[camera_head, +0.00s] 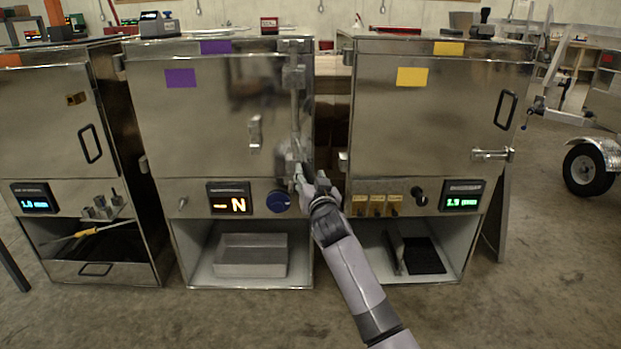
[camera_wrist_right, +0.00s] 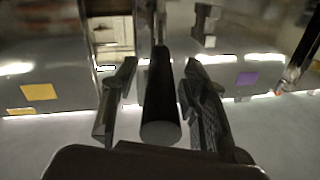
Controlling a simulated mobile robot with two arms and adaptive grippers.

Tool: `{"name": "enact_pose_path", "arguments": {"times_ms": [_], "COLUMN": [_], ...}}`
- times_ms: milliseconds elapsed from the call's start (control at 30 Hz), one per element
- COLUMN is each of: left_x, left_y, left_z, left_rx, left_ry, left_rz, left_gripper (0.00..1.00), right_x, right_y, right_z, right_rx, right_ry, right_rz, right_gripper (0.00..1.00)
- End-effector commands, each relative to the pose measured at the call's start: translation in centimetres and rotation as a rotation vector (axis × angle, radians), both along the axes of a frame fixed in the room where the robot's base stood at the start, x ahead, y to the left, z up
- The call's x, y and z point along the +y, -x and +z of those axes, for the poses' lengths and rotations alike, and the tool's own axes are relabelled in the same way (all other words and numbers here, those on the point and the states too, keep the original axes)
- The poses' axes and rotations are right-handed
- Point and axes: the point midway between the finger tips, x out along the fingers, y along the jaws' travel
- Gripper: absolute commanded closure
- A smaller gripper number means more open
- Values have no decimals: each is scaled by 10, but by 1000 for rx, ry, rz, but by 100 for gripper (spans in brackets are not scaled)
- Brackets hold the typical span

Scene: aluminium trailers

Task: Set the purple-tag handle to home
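The purple-tag cabinet (camera_head: 225,120) is the middle steel one, with purple tags on its door and top edge. A vertical locking rod (camera_head: 295,100) runs down the right side of its door. My right gripper (camera_head: 301,172) is at the rod's lower end and hides much of the handle there. In the right wrist view a dark cylindrical handle (camera_wrist_right: 160,100) lies between the two fingers of the gripper (camera_wrist_right: 160,95). The fingers are apart, with a gap visible on the left side; contact on the right is unclear. My left gripper is not in view.
Below the door are a display (camera_head: 230,199) reading "– N" and a blue knob (camera_head: 278,201), close left of my gripper. An open bay holds a metal tray (camera_head: 251,256). The yellow-tag cabinet (camera_head: 440,110) and orange-tag cabinet (camera_head: 45,110) flank it.

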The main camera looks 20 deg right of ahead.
Motion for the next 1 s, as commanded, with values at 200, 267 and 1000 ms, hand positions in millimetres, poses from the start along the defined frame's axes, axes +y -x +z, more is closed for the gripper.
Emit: {"name": "enact_pose_path", "arguments": {"times_ms": [200, 267, 1000], "left_x": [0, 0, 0], "left_y": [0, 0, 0], "left_z": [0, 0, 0], "left_rx": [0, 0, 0], "left_ry": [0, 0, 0], "left_rz": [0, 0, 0], "left_gripper": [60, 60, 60], "right_x": [0, 0, 0], "right_y": [0, 0, 0], "right_z": [0, 0, 0], "right_rx": [0, 0, 0], "right_ry": [0, 0, 0], "right_rz": [0, 0, 0], "right_gripper": [73, 77, 100]}}
